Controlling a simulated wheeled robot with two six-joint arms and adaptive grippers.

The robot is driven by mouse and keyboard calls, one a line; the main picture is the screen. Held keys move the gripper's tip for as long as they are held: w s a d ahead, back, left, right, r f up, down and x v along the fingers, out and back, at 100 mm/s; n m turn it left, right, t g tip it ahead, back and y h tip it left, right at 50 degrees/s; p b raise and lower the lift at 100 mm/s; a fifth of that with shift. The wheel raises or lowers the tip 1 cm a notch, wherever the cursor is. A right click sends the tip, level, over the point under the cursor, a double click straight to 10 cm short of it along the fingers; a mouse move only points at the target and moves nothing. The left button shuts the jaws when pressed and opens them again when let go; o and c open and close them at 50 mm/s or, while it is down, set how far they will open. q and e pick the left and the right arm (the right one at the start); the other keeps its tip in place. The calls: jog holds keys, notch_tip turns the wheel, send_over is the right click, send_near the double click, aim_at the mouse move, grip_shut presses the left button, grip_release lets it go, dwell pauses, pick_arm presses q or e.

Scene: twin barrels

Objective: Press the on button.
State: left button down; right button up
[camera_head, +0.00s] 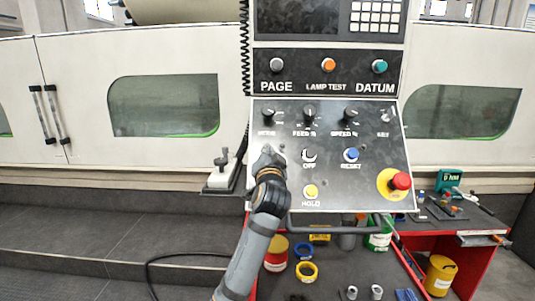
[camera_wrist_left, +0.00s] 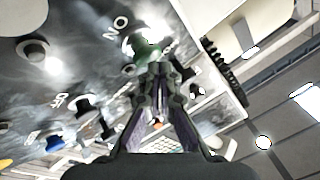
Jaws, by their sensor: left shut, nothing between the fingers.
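The on button is a green cap (camera_wrist_left: 145,48) beside the "ON" label in the left wrist view. My left gripper (camera_wrist_left: 155,72) is shut and empty, and its fingertips overlap the lower edge of the green cap in that view. I cannot tell whether they touch it. In the head view my left gripper (camera_head: 267,158) is at the left part of the sloped control panel (camera_head: 255,198), left of the OFF button (camera_head: 309,155), and hides the on button there. My right gripper is not in view.
Close by on the panel are the blue RESET button (camera_head: 351,154), the yellow HOLD button (camera_head: 311,191) and a red emergency stop (camera_head: 400,181). A row of black knobs (camera_head: 309,112) runs above. A handle bar (camera_head: 335,219) crosses below the panel, over a red bench with cans and tape rolls.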

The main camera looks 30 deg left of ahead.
pick_arm(q)
jog(key=shift+w+a+f, duration=0.2)
jog(key=shift+w+f, duration=0.1)
jog(key=shift+w, duration=0.05)
dwell(0.9)
jog(key=shift+r, duration=0.1)
dwell(0.3)
jog(key=shift+s+d+r, duration=0.35)
jog(key=shift+s+r, duration=0.1)
jog(key=shift+s, duration=0.2)
jog(key=s+d+r+p, duration=0.2)
jog(key=s+r+p, duration=0.1)
jog(key=shift+s, duration=0.15)
dwell(1.0)
